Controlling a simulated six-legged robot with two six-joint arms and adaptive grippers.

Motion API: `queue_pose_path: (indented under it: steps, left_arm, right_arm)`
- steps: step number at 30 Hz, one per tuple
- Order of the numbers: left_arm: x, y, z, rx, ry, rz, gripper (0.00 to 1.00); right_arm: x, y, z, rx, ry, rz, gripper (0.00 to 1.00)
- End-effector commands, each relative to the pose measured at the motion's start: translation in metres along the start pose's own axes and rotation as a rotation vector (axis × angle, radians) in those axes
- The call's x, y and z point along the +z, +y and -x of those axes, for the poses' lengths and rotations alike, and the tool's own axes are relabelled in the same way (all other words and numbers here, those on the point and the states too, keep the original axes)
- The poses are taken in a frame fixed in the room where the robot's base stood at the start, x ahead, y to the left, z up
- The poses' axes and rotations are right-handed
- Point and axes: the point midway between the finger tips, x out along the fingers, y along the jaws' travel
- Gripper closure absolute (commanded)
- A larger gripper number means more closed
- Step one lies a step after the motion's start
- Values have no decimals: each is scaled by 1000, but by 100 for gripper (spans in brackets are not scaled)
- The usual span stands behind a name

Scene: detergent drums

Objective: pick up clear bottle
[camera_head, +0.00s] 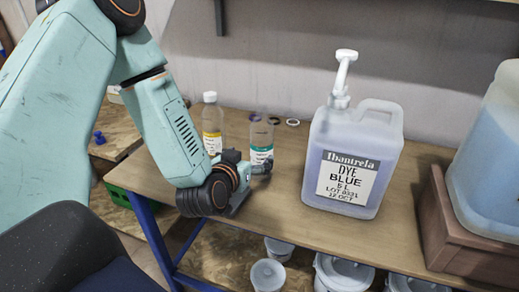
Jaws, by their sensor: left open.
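Two clear bottles stand upright on the wooden table. One clear bottle (261,128) has a green and white label and shows no cap. The other clear bottle (211,118) has a white cap and a yellow label, and my arm hides part of its lower side. My left gripper (262,168) is open, low over the table, just in front of the green-labelled bottle and overlapping its base in the picture. I cannot tell whether it touches the bottle. My right gripper is not in view.
A large dye-blue jug (355,150) with a white pump stands to the right of the bottles. Small rings (292,122) lie behind them. White buckets (343,274) stand below the table.

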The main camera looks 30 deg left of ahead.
Motion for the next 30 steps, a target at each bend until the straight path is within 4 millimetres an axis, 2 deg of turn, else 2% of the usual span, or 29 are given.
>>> queue_pose_path:
  steps: [18,26,30]
  left_arm:
    - [5,8,-73,4,1,-2,12]
    - [4,9,-76,3,0,0,12]
    - [4,9,-76,2,0,0,22]
  right_arm:
    - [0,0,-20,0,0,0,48]
    - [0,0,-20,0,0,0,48]
    - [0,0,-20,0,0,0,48]
